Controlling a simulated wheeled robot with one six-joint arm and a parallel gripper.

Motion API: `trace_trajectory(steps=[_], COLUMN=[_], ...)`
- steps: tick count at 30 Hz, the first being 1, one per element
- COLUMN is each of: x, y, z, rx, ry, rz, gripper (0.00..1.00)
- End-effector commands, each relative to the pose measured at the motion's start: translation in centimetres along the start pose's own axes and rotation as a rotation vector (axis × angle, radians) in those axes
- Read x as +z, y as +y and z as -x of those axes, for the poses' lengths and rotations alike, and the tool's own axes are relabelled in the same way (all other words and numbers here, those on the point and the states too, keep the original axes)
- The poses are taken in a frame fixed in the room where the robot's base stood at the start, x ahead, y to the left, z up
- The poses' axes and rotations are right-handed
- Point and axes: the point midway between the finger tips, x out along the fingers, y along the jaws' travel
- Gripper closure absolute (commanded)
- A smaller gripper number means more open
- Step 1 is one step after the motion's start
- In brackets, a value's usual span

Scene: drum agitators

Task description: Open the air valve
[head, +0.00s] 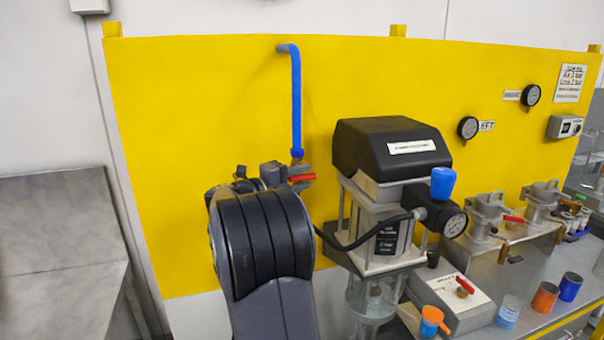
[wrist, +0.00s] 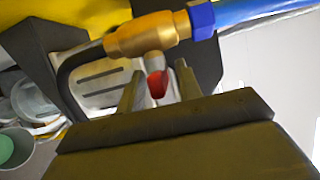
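A brass valve (wrist: 140,36) sits at the end of a blue hose (head: 296,100), joined by a blue nut (wrist: 201,20). Its red handle (head: 301,178) sticks out to the right in the head view. In the wrist view the red handle (wrist: 157,84) shows end-on, just under the brass body. My gripper (wrist: 158,80) is open, with one finger on each side of the handle. Gaps show between the fingers and the handle. In the head view my dark arm hides most of the gripper and part of the valve area.
A black-topped agitator drive (head: 388,148) with a blue knob (head: 443,182) and gauge stands right of the valve. A grey box with another red lever (head: 465,285) and several small cups are on the bench. The yellow panel (head: 170,150) is close behind.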

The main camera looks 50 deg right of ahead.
Motion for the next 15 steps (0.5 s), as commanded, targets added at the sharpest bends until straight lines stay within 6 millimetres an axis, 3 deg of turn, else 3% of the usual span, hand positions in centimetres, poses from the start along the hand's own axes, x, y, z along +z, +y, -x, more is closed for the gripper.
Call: trace_trajectory(steps=[11,15], x=[0.01,0.00], y=[-0.01,-0.01], z=[-0.71,-0.69], rx=[-0.001,-0.001], ry=[-0.001,-0.001], rz=[-0.001,0.000], gripper=[0.66,0.77])
